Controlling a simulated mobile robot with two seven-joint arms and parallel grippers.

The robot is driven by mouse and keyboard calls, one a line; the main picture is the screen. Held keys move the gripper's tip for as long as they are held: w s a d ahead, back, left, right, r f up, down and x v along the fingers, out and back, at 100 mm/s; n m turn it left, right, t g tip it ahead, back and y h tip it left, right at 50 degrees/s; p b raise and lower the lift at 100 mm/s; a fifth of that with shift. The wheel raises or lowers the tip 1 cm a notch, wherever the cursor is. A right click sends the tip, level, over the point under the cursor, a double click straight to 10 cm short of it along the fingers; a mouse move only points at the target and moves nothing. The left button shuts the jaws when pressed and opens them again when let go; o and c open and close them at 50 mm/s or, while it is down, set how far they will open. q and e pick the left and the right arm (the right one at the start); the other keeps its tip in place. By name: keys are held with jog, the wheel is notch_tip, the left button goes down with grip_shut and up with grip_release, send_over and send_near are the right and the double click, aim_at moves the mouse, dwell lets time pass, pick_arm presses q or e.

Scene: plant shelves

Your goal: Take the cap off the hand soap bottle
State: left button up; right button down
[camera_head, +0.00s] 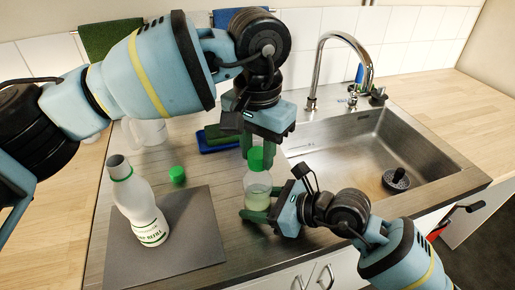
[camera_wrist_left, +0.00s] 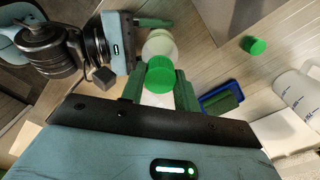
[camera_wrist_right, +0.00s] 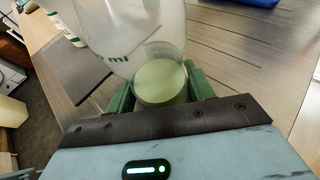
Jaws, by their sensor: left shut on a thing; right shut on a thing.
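The hand soap bottle (camera_head: 257,184) is clear with pale green liquid low inside and stands upright near the counter's front. A green cap (camera_head: 260,158) is at the bottle's top, also seen in the left wrist view (camera_wrist_left: 160,75). My left gripper (camera_head: 258,149) points down from above and is shut on this cap. I cannot tell whether the cap is still seated on the neck or just lifted.
A white refill bottle (camera_head: 137,205) without a cap stands on a grey mat (camera_head: 192,225) at the left. A loose green cap (camera_head: 177,174) lies behind the mat. The steel sink (camera_head: 365,150) is to the right.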

pick_arm(q)
jog(key=n, duration=1.2)
jog(key=shift+n, duration=0.3)
jog(key=n, duration=1.2)
jog(key=shift+n, duration=0.4)
jog(key=n, duration=1.2)
jog(key=shift+r+n, duration=0.1)
jog(key=shift+n, duration=0.2)
jog(key=n, duration=1.3)
